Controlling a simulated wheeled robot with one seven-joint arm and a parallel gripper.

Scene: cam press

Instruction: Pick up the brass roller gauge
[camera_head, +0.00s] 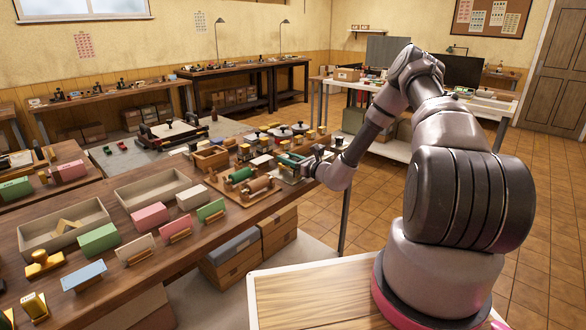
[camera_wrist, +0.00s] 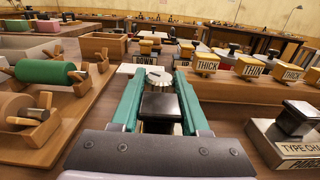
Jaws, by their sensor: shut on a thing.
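My gripper (camera_wrist: 158,80) points away over the crowded bench, its two teal fingers shut on a small piece between the tips. This piece, which appears to be the brass roller gauge (camera_wrist: 158,75), shows a round, pale metal top; its lower part is hidden. A black square-topped block (camera_wrist: 160,105) shows nearer, between the fingers, with a brassy bit below it. In the head view my gripper (camera_head: 291,159) is at the bench's right end, low among small items, and the gauge cannot be made out. I cannot tell whether it is clear of the bench.
Left of my gripper, a wooden stand holds a green roller (camera_wrist: 50,72) and a brown roller. On the right stand wooden blocks marked THICK (camera_wrist: 206,64) and THIN, and a labelled box with a black knob (camera_wrist: 297,118). Open trays (camera_head: 65,228) lie at the bench's left.

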